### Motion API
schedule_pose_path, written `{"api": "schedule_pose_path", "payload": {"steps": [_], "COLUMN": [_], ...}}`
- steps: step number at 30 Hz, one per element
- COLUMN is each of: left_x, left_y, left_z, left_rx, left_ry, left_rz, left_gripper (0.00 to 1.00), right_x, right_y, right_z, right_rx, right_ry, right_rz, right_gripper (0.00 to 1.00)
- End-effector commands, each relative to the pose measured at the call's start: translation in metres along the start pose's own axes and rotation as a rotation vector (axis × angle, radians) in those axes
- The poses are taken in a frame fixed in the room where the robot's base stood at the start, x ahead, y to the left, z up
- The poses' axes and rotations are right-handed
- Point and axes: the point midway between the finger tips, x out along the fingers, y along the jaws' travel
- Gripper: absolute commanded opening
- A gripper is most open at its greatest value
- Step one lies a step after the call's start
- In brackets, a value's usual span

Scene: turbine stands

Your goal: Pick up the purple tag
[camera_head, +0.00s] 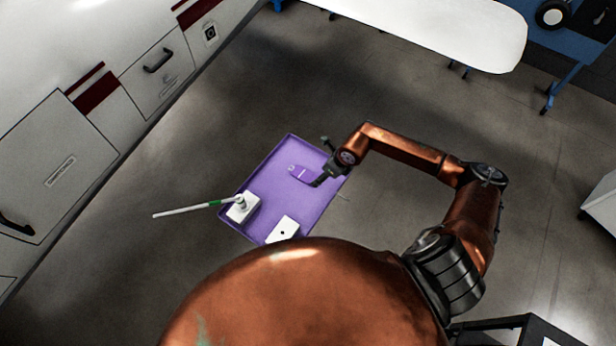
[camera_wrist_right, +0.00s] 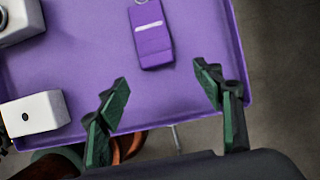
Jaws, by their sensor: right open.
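The purple tag (camera_head: 304,175) lies on a purple tray (camera_head: 283,157), near the tray's right side in the head view. In the right wrist view the tag (camera_wrist_right: 152,37) shows a pale stripe and a metal ring at its far end. My right gripper (camera_head: 320,162) reaches over the tray's right edge, close to the tag. In the right wrist view its green-padded fingers (camera_wrist_right: 165,90) are apart and empty, with the tag beyond the fingertips, between their lines. My left gripper is not in view.
On the tray stand a white block (camera_head: 243,207) with a white and green stick (camera_head: 185,211) leaning out to the left, and a white box (camera_head: 283,229) with a dark dot. White cabinets (camera_head: 60,160) line the left. A white table (camera_head: 440,30) stands at the back. Grey floor surrounds the tray.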

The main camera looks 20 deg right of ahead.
Motion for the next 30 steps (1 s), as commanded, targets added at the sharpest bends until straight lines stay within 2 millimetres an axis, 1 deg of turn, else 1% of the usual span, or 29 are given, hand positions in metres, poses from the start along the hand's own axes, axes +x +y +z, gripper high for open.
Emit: {"api": "schedule_pose_path", "payload": {"steps": [5,9,12,15,23,30], "left_x": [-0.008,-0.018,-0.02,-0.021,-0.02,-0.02], "left_y": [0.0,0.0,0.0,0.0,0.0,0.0], "left_z": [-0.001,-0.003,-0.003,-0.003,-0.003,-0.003], "left_rx": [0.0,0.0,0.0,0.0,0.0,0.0], "left_ry": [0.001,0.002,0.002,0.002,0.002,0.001], "left_rz": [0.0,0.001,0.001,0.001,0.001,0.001], "left_gripper": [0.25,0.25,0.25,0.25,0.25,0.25], "right_x": [0.017,0.037,0.052,0.06,0.062,0.062], "right_y": [0.003,0.005,0.004,0.004,0.004,0.004], "right_z": [0.002,0.003,0.003,0.003,0.002,0.002], "right_rx": [0.002,0.003,0.003,0.002,0.001,0.001], "right_ry": [-0.001,-0.001,-0.002,-0.004,-0.004,-0.003], "right_rz": [0.004,0.006,0.004,0.004,0.004,0.004], "right_gripper": [0.61,0.61,0.61,0.61,0.6,0.44]}}
